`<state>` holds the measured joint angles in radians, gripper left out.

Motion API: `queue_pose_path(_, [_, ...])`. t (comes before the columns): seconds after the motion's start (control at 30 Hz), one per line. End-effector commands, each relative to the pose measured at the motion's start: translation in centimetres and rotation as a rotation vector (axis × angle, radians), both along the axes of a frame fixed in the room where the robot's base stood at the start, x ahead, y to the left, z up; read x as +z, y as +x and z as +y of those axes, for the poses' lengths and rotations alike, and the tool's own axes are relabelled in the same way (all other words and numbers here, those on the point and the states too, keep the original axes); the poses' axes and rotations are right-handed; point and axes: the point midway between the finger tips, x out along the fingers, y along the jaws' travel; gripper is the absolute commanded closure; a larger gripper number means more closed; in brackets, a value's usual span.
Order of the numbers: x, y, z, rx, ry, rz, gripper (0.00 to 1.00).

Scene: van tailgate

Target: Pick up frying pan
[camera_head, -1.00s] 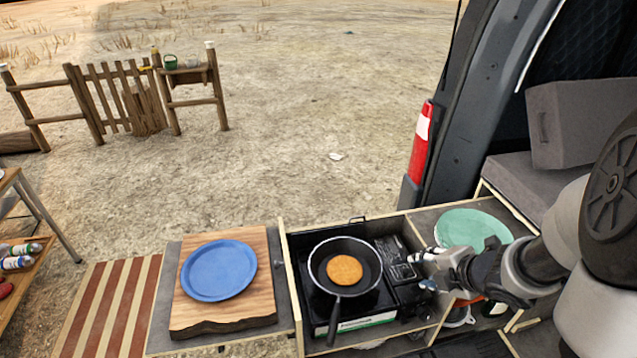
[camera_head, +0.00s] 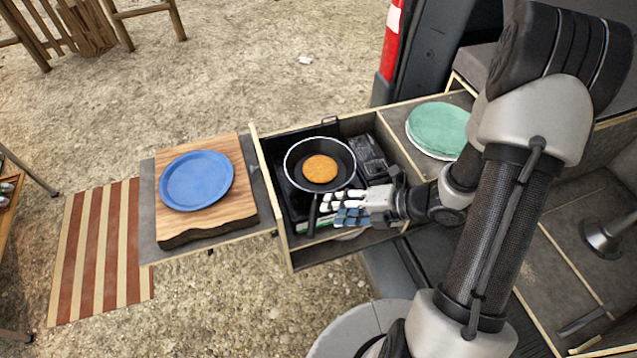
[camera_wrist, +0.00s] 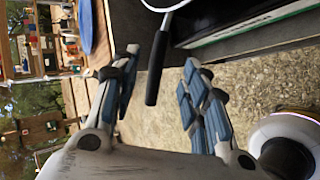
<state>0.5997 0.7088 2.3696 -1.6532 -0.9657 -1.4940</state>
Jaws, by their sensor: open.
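The black frying pan (camera_head: 338,181) sits on the camping stove (camera_head: 291,196) in the pull-out drawer. A round golden-brown pancake (camera_head: 320,168) lies in it. Its dark handle (camera_head: 312,214) points toward the bottom of the picture. My gripper (camera_head: 325,207) is at the handle, to the right of it in the head view. In the wrist view my gripper (camera_wrist: 158,88) is open, its fingers spread apart. The handle (camera_wrist: 156,72) hangs in the gap between them, and I see no finger touching it. Only an edge of the pan shows there.
A blue plate (camera_head: 197,180) lies on a wooden board (camera_head: 236,208) to the left. A green plate (camera_head: 440,128) rests in the right compartment. Drawer walls (camera_head: 262,170) border the stove. The van's rear pillar (camera_head: 420,60) stands behind.

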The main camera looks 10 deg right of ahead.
Motion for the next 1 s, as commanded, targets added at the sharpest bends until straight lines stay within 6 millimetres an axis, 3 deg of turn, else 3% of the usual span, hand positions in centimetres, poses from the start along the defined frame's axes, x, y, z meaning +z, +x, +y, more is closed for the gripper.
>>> queue_pose_path(0.6, [-4.1,3.2,5.1,0.002,0.0,0.002,0.59])
queue_pose_path(0.9, [-4.3,3.5,5.5,-0.002,-0.001,0.0,0.59])
queue_pose_path(1.0, [-4.3,3.5,5.5,-0.002,-0.001,0.0,0.64])
